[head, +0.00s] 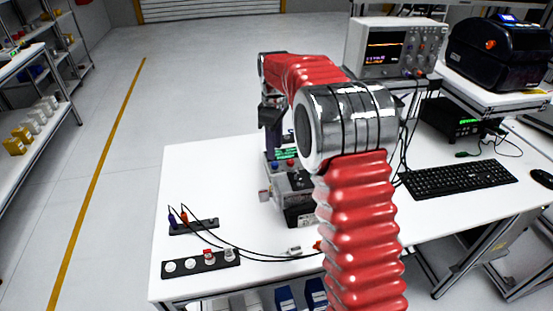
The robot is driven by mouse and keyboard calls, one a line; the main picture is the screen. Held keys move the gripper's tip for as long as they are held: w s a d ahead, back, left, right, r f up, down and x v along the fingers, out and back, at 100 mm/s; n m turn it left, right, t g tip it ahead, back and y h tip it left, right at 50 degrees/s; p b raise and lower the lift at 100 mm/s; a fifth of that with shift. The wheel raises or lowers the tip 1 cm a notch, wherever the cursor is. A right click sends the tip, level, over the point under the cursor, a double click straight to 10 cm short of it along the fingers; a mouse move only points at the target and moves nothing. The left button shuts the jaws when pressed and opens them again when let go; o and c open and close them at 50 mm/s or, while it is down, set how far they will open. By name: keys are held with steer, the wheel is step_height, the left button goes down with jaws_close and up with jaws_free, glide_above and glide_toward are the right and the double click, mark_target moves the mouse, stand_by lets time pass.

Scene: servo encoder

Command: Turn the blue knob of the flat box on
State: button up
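A small box with a green display (286,153) stands on the white table, mostly hidden behind my arm. Small blue and red spots, seemingly its knobs, show just below the display; the blue knob (275,164) is tiny and its setting cannot be read. My gripper (271,118) is dark and hangs above the box, near its left side. My red arm hides part of it. Whether its fingers are open or shut, or touch the knob, cannot be told.
A black strip with round sockets (200,265) and a smaller strip with plugs and cables (194,227) lie at the table's front left. A keyboard (458,178), an oscilloscope (385,48) and a black printer (500,50) are on the right.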

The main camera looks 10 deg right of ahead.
mark_target(275, 163)
step_height(275, 163, down, 6)
steer(key=shift+r, duration=0.15)
steer(key=shift+c, duration=0.7)
